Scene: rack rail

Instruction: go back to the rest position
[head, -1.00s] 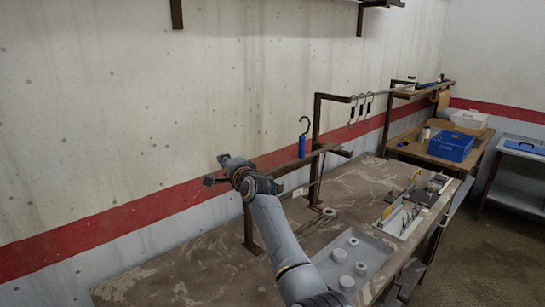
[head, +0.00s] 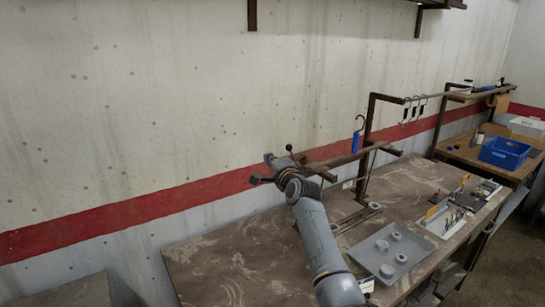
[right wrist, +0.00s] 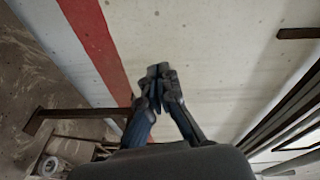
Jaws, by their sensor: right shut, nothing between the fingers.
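My right gripper (head: 271,166) is above the far-left part of the brown workbench (head: 215,262), in front of the wall and by the left end of the dark rail (head: 340,160). In the right wrist view its fingers (right wrist: 158,75) are together, with nothing between them. My right arm reaches up to it from the lower right and hides part of the bench and rail. My left gripper is not in view.
A blue hooked item (head: 356,141) hangs on the rail. Several hooks (head: 413,110) hang from a higher bar. A blue crate (head: 504,153) is farther right.

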